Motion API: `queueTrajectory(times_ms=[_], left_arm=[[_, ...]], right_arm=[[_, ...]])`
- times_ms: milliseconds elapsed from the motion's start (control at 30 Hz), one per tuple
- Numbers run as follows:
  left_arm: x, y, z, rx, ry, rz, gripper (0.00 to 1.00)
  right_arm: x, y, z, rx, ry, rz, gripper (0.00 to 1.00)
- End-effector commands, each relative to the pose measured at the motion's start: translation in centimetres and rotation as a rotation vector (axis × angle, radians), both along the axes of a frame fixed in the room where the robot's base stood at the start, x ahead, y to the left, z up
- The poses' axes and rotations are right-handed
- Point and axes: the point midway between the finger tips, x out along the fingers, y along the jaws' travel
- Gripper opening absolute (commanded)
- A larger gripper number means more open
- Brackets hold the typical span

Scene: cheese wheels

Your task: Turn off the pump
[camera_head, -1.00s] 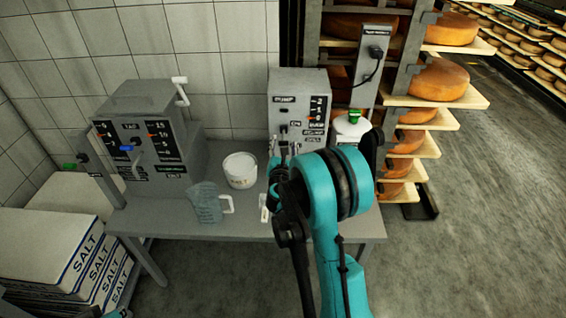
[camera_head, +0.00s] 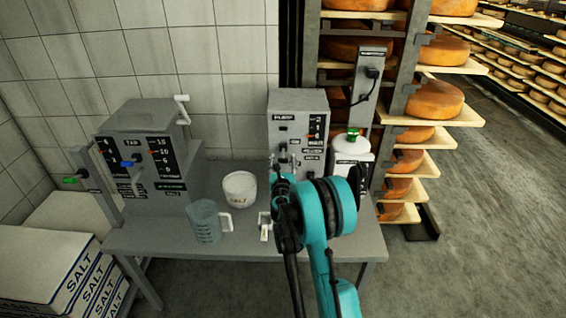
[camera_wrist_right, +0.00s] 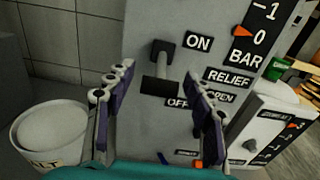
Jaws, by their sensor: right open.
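The pump box (camera_head: 298,103) is a grey panel standing at the back of the table, partly hidden by my right arm in the head view. In the right wrist view, its grey face (camera_wrist_right: 195,75) fills the middle, with ON, OFF, RELIEF and BAR labels. A toggle lever with a black tip (camera_wrist_right: 161,51) sticks out beside ON and above OFF; I cannot tell its setting surely. My right gripper (camera_wrist_right: 160,80) is open, its fingers on either side below the lever, apparently not touching it. It also shows small before the panel (camera_head: 284,166). My left gripper is out of view.
Cheese shelves (camera_head: 455,110) stand right; salt sacks (camera_head: 45,265) lie left.

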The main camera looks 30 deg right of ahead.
Motion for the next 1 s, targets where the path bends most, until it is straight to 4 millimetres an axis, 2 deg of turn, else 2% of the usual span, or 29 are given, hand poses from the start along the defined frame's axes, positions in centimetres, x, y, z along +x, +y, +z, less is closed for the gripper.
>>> queueTrajectory(times_ms=[133, 167, 300, 333, 367, 567, 800, 1000], left_arm=[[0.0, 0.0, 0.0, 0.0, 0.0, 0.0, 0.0], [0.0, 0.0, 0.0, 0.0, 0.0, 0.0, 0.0], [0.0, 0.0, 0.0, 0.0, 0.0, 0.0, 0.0], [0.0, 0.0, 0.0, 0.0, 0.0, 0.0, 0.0], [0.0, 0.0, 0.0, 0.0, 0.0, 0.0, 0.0], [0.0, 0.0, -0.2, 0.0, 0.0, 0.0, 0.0], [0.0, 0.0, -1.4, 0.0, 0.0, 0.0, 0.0], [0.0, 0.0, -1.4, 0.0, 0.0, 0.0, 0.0]], right_arm=[[0.0, 0.0, 0.0, 0.0, 0.0, 0.0, 0.53], [0.0, 0.0, 0.0, 0.001, -0.001, 0.0, 0.51], [0.0, 0.0, 0.0, 0.001, -0.001, 0.0, 0.14], [0.0, 0.0, 0.0, 0.001, -0.001, 0.0, 0.06], [0.0, 0.0, 0.0, 0.001, -0.001, 0.0, 0.03], [0.0, 0.0, -0.1, -0.004, -0.006, -0.001, 0.03], [0.2, -0.2, -0.8, -0.045, -0.07, -0.004, 0.03], [0.3, -0.3, -0.9, -0.081, -0.131, -0.004, 0.03]])
